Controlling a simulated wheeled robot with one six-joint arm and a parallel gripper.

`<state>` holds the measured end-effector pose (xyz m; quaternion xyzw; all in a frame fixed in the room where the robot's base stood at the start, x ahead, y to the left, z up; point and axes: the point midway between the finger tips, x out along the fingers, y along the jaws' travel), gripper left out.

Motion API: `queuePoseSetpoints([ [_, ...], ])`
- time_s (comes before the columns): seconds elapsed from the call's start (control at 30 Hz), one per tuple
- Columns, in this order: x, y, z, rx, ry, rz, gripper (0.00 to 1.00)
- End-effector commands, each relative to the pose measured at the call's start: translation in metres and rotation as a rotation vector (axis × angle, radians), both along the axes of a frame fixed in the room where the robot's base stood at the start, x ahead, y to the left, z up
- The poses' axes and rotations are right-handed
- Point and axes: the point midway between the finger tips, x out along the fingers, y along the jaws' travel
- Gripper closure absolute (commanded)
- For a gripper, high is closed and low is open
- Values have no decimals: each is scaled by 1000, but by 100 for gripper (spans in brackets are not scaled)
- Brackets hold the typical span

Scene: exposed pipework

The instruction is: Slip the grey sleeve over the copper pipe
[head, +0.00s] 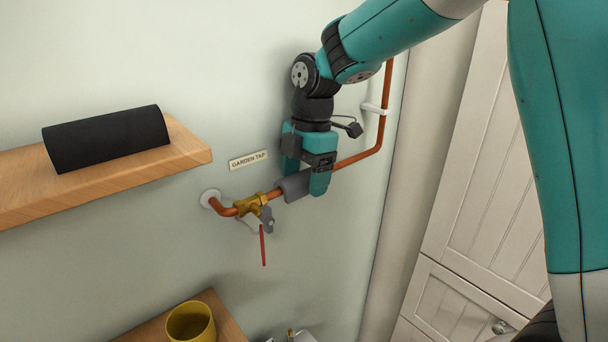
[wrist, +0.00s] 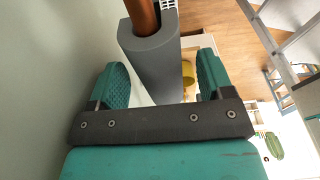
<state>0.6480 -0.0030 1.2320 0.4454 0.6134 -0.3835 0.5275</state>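The grey sleeve (head: 294,186) sits around the copper pipe (head: 357,157), just right of the brass valve. In the wrist view the sleeve (wrist: 155,62) shows as a thick grey tube, with the copper pipe (wrist: 142,15) coming out of its top end. My gripper (head: 306,172) is at the right part of the sleeve and hides some of it. In the wrist view my gripper (wrist: 161,72) has its two teal fingers apart, one on each side of the sleeve, with gaps showing between fingers and sleeve.
A brass valve (head: 251,204) with a red lever (head: 262,245) is left of the sleeve. A wooden shelf (head: 110,179) with a black cylinder (head: 107,139) juts out at left. A yellow mug (head: 190,323) stands below. The pipe bends upward at right, held by a white clip (head: 374,108).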

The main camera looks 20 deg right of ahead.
Motion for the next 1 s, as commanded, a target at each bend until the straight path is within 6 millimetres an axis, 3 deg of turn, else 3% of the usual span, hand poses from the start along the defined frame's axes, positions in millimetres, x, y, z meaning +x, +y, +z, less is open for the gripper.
queuePoseSetpoints([
  [0.37,1,-1,9,1,-3,-1,27],
  [0.8,6,-14,98,0,-4,-2,27],
  [1.0,6,-17,117,0,0,0,27],
])
